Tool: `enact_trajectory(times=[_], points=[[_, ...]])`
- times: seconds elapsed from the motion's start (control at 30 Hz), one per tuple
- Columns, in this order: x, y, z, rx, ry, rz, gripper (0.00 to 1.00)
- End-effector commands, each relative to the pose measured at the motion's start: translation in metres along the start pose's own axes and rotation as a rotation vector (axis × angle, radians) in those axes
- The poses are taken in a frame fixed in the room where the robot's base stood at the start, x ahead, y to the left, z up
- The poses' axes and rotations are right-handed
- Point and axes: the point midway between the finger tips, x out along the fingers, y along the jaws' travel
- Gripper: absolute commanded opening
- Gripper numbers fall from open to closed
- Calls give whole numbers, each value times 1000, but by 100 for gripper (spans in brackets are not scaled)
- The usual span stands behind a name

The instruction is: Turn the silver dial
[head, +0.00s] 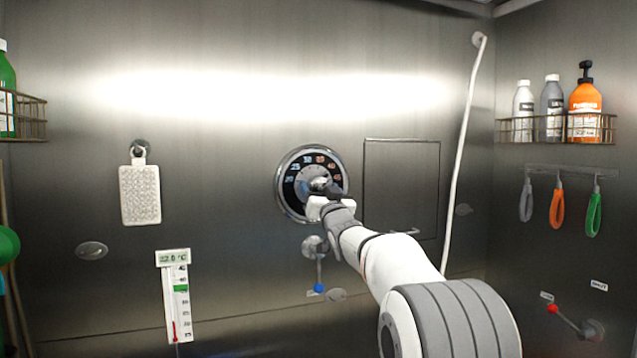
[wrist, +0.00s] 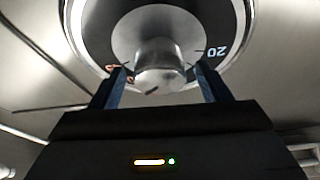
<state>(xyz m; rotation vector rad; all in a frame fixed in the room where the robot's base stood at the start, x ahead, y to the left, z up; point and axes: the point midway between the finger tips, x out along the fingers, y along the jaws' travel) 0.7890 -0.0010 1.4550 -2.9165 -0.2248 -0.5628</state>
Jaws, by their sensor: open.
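The silver dial (head: 297,168) is a round gauge on the steel wall, with a black number ring, a chrome rim and a silver centre. Its knob (wrist: 160,66) sticks out from the centre in the wrist view. My gripper (head: 322,190) is at the dial's lower middle in the head view and hides part of it. In the wrist view my gripper (wrist: 163,84) is open, with one finger on each side of the knob. I cannot tell whether the fingers touch it.
Below the dial is a lever with a blue ball end (head: 319,288). A framed panel (head: 402,185) and a white hose (head: 463,150) are to the right. Bottles stand in a wire rack (head: 515,131) at far right.

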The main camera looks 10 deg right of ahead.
Motion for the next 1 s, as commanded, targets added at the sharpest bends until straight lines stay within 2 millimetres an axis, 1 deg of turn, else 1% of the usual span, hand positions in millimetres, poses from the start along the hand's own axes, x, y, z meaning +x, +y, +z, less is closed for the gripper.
enact_trajectory(times=[0.03,0.13,0.43,0.47,0.97,1.0], points=[[6,0,-1,0,0,0,70],[11,0,-1,0,0,0,70],[13,1,0,0,-1,1,70],[13,1,0,0,-1,1,69],[13,2,0,-1,0,2,28],[13,-4,1,0,0,2,26]])
